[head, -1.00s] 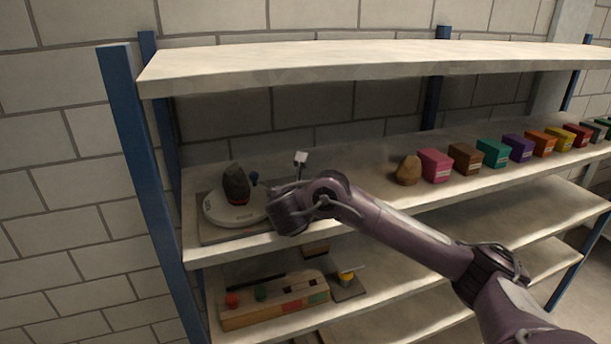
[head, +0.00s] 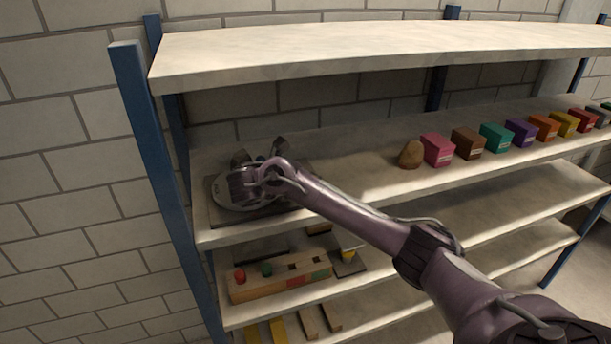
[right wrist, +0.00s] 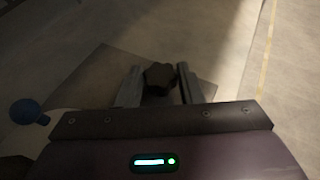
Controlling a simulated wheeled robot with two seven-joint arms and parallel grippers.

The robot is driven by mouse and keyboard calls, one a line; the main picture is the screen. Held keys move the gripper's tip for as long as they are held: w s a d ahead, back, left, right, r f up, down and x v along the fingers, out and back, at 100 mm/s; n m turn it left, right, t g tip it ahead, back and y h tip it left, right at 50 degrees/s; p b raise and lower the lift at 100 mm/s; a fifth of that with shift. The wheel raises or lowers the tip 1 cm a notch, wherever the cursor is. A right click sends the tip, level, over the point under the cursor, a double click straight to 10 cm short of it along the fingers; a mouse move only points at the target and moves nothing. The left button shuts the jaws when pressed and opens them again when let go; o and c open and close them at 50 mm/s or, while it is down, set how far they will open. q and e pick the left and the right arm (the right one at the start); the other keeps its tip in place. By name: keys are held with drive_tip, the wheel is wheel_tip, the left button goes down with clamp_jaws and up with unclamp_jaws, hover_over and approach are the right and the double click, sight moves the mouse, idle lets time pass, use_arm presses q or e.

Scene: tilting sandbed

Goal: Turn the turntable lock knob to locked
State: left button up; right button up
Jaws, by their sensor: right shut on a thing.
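The white round turntable (head: 226,201) sits on a thin grey base plate (head: 220,216) at the left end of the middle shelf. In the right wrist view, my right gripper (right wrist: 159,84) is shut on a dark, faceted lock knob (right wrist: 160,74), with one finger on each side. The knob stands over the base plate (right wrist: 98,65). In the head view my arm hides the knob and fingertips. Whether the knob is locked cannot be told. My left gripper is out of view.
A tan stone (head: 410,154) and a row of coloured boxes, starting with a pink box (head: 437,149), stand farther right. The upper shelf (head: 380,50) is overhead. A blue post (head: 150,170) is at the left.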

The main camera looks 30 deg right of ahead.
idle(0.3)
drive_tip(key=o, duration=1)
drive_tip(key=shift+c, duration=0.2)
